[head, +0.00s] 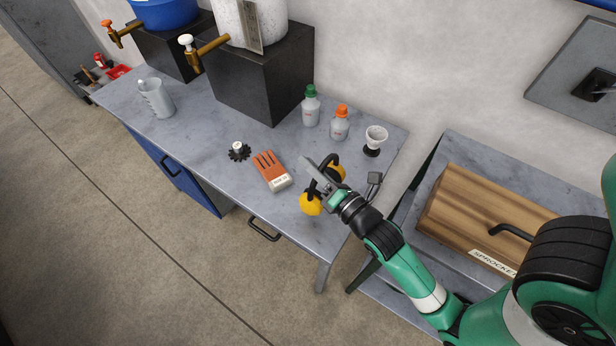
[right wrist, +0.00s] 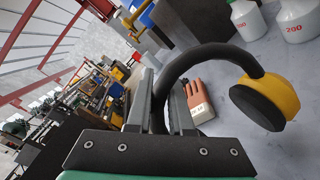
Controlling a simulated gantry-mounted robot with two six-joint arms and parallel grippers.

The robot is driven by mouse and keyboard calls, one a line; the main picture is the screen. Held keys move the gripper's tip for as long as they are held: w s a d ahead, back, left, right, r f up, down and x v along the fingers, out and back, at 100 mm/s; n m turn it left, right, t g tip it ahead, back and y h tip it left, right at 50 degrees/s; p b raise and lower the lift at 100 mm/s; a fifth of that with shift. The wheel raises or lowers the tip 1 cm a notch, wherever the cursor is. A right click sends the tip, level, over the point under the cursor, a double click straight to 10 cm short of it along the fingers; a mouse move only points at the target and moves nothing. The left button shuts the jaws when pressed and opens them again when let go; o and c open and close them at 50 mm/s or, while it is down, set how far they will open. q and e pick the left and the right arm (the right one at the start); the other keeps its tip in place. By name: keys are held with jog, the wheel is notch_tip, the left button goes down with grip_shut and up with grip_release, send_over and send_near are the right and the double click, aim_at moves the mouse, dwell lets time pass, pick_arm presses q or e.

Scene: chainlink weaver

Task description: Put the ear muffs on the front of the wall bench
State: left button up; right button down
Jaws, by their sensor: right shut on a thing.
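The ear muffs have yellow cups and a black headband; one yellow cup (head: 311,204) shows in the head view near the front edge of the wall bench (head: 212,158). In the right wrist view a cup of the ear muffs (right wrist: 270,102) is at the right and the headband runs between my fingers. My right gripper (head: 318,180) is shut on the headband, over the right part of the bench. I cannot tell whether the cups touch the bench top. The gripper hides part of the band in the head view. My left gripper is not in view.
Orange gloves (head: 270,170) and a black sprocket (head: 238,151) lie left of the ear muffs. A wooden box (head: 480,205) is on the right. The front-left bench top is clear.

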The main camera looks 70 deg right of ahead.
jog(key=f+b, duration=0.1)
jog(key=f, duration=0.2)
jog(key=f+b, duration=0.1)
jog(key=shift+w+d+f+b, duration=0.15)
jog(key=shift+w+b, duration=0.2)
jog(key=shift+w, duration=0.05)
jog(key=c, duration=0.8)
grip_release()
